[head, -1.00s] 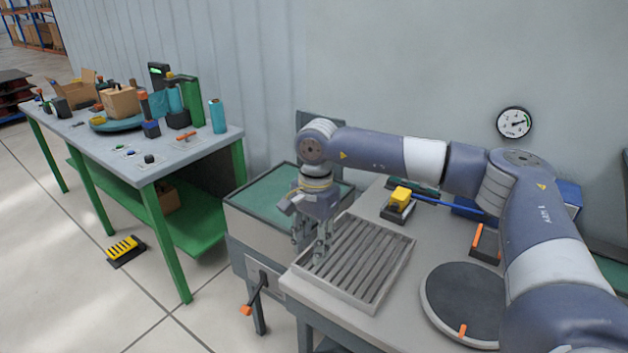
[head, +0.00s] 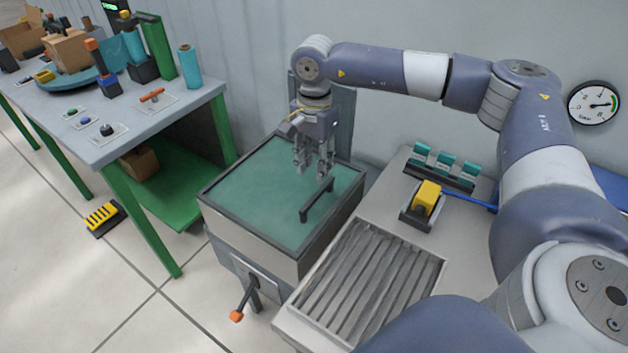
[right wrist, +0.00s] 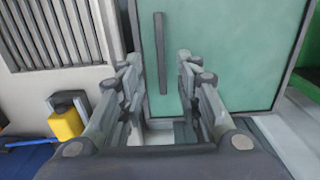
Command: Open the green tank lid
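The tank (head: 255,258) stands in the middle of the head view, with a flat green lid (head: 255,190) lying closed on top. A dark bar handle (head: 317,201) rises from the lid near its right side. My right gripper (head: 314,172) hangs above the back part of the lid, behind the handle. In the right wrist view its two fingers (right wrist: 158,75) are spread apart with nothing between them. The handle (right wrist: 160,55) shows there ahead of the fingers, against the green lid (right wrist: 225,50). My left gripper is not in view.
A slatted metal tray (head: 370,280) sits right of the tank. Behind it are a yellow block in a dark holder (head: 425,200) and a rack of teal pieces (head: 443,165). A lever with an orange end (head: 238,315) sticks out of the tank's front. A cluttered green-legged table stands left.

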